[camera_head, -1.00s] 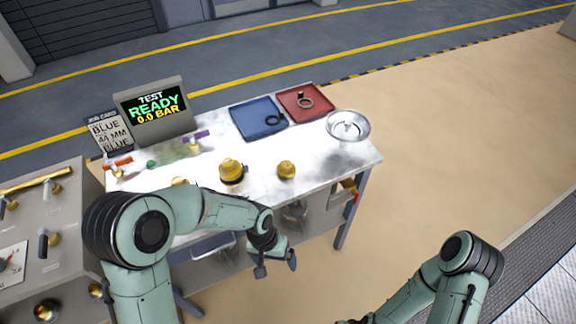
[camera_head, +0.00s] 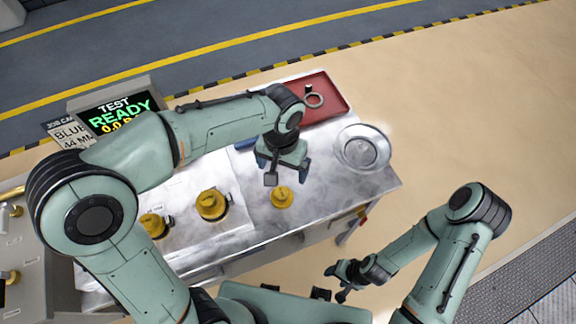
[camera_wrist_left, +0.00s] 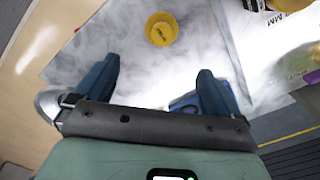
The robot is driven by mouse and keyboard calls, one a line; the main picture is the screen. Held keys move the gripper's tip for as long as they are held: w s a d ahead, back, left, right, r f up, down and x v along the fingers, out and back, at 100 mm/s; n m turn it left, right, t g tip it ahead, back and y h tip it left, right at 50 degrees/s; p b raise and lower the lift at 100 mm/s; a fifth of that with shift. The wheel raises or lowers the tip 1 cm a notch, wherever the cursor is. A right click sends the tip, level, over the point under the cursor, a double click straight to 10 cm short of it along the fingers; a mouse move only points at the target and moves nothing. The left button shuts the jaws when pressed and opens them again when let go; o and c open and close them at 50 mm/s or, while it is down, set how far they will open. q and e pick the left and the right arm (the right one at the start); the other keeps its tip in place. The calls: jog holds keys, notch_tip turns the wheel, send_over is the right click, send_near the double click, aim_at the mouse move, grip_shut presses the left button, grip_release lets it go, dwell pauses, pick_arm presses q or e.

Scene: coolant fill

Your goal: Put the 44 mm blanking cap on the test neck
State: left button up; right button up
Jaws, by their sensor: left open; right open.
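Several yellow caps stand on the metal bench in the head view: one at the right (camera_head: 282,197), one in the middle (camera_head: 211,204) and one at the left (camera_head: 152,224). The middle and left ones have dark parts beside them. I cannot tell which is the 44 mm cap, or identify the test neck. My left gripper (camera_head: 288,176) is open and empty above the bench, just behind the right cap. In the left wrist view, a yellow cap (camera_wrist_left: 162,29) lies beyond the open fingers (camera_wrist_left: 157,88). My right gripper (camera_head: 337,284) is open, off the bench's front.
A red tray (camera_head: 340,108) holding a ring stands at the back, beside a round metal dish (camera_head: 349,148). My left arm mostly hides the blue tray, which shows in the wrist view (camera_wrist_left: 185,102). The test screen (camera_head: 120,113) reads READY; the job card (camera_head: 70,135) is partly hidden.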

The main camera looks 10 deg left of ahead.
pick_arm(q)
send_over(281, 192)
jog(key=f, duration=0.7)
jog(key=shift+d+f+b, duration=0.2)
jog(key=shift+b, duration=0.15)
jog(key=shift+a+f, duration=0.15)
jog(key=shift+f, duration=2.8)
jog(key=c, duration=1.1)
